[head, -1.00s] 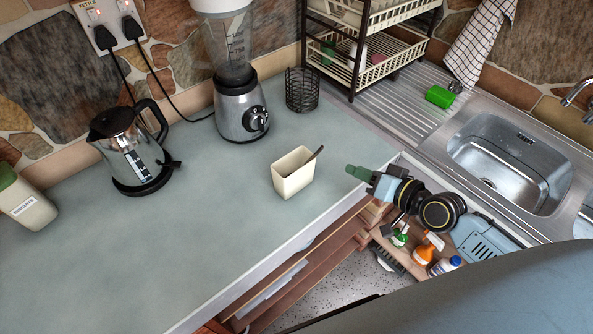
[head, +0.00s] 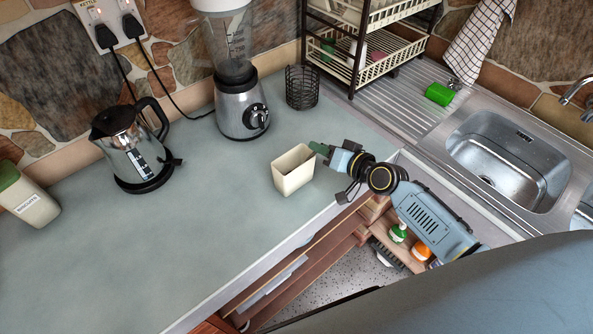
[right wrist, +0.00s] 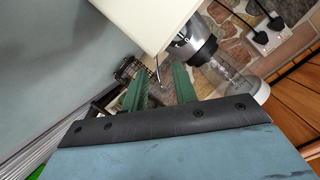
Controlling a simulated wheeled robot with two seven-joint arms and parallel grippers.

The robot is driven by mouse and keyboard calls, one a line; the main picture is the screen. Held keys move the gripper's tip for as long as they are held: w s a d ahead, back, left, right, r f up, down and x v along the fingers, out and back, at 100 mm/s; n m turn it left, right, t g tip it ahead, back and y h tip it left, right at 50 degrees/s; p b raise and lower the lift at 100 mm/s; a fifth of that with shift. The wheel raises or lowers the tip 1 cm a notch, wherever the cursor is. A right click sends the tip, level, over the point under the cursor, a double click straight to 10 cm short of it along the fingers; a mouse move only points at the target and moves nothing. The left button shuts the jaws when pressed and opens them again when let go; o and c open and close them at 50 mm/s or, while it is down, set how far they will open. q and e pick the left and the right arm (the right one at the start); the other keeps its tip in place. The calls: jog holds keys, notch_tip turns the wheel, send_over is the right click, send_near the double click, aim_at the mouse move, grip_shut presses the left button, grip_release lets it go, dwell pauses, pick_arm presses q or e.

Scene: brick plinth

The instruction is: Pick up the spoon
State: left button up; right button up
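A cream rectangular container (head: 294,175) stands upright on the counter, and its side fills the top of the right wrist view (right wrist: 130,20). The spoon shows in the right wrist view as a thin dark handle (right wrist: 157,71) sticking out past the container's edge. In the head view the spoon's handle is hidden by my right gripper (head: 318,148), which is at the container's right rim. In the wrist view the green fingers of my right gripper (right wrist: 160,80) are apart, with the handle appearing between their tips. Contact cannot be told. My left gripper is not in view.
A blender (head: 240,108) and a black wire holder (head: 301,88) stand behind the container. A kettle (head: 133,150) and a canister (head: 27,198) are at left.

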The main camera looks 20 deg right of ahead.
jog(key=shift+x, duration=0.75)
jog(key=shift+c, duration=0.5)
grip_shut()
